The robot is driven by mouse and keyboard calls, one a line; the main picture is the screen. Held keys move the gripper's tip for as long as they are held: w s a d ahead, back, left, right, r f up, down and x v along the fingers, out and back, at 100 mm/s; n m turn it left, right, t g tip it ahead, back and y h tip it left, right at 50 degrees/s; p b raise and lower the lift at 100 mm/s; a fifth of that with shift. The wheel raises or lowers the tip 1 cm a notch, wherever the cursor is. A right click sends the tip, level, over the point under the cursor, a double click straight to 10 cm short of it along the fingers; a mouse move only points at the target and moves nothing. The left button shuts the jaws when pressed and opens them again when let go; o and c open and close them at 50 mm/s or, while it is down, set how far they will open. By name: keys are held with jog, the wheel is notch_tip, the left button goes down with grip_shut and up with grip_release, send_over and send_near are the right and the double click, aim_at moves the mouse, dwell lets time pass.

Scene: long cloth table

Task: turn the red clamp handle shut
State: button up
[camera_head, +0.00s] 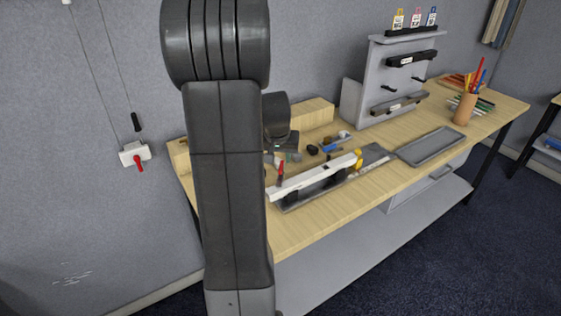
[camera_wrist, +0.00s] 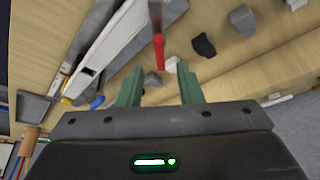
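A red clamp handle (camera_head: 281,171) stands near the left end of a long white bar (camera_head: 318,177) on the wooden table. In the wrist view, the red handle (camera_wrist: 159,52) is a thin upright-looking lever just ahead of the gap between my fingers, beside the white bar (camera_wrist: 112,40). My gripper (camera_wrist: 160,86) has its two green fingers apart, with nothing held between them. The handle does not appear to lie between the fingertips; contact cannot be told. My own arm hides part of the table's left side in the head view.
A white wall box (camera_head: 134,154) with another red lever hangs at left. Dark and grey small parts (camera_wrist: 204,46) lie close to the handle. A grey tray (camera_head: 431,146), a pen cup (camera_head: 463,109) and an upright panel (camera_head: 378,75) stand farther right.

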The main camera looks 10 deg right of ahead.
aim_at(281, 166)
jog(key=shift+x, duration=2.25)
jog(key=shift+r, duration=0.1)
grip_shut()
